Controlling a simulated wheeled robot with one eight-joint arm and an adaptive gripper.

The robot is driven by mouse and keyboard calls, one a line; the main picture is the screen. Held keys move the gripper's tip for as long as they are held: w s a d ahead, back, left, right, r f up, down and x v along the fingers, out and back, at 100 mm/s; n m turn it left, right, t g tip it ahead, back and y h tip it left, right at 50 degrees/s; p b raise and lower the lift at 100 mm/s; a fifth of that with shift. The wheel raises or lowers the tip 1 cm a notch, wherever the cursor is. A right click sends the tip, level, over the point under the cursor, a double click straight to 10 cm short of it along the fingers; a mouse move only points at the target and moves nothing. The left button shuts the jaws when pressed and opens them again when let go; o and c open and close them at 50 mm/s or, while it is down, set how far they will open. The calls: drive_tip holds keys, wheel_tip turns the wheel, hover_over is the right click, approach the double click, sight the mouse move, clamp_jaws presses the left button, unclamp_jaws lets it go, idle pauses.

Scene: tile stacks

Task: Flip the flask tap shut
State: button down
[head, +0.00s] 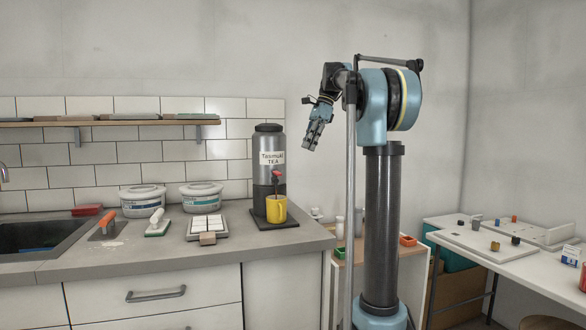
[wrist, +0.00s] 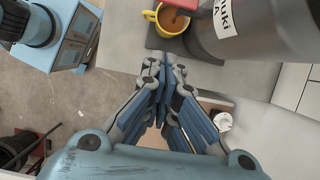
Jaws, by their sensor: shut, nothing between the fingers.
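The tea flask (head: 262,145) is a dark grey cylinder with a white label, standing on a dark mat (head: 263,224) near the right end of the counter. Its tap (head: 277,174) has a red part on the front; a thin dark line runs below it towards the mug, and I cannot tell if it is flowing tea. A yellow mug (head: 276,210) stands under the tap.
Two white tubs (head: 202,197), a tray of white tiles (head: 206,226), trowels and a sink (head: 38,237) lie left along the counter. A shelf (head: 110,122) hangs above. A white table (head: 520,262) with small items stands far right. The air between gripper and flask is clear.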

sight(277, 175)
drive_tip(key=s+a+f, duration=0.2)
drive_tip(key=a+f, duration=0.5)
drive_tip(key=f, duration=0.2)
drive_tip(key=shift+a, duration=0.2)
drive_tip(key=shift+s+d+f, duration=0.1)
drive_tip(key=shift+s, duration=0.05)
idle(0.4)
drive_tip(key=shift+s+m, duration=0.1)
drive_tip(key=shift+m, duration=0.2)
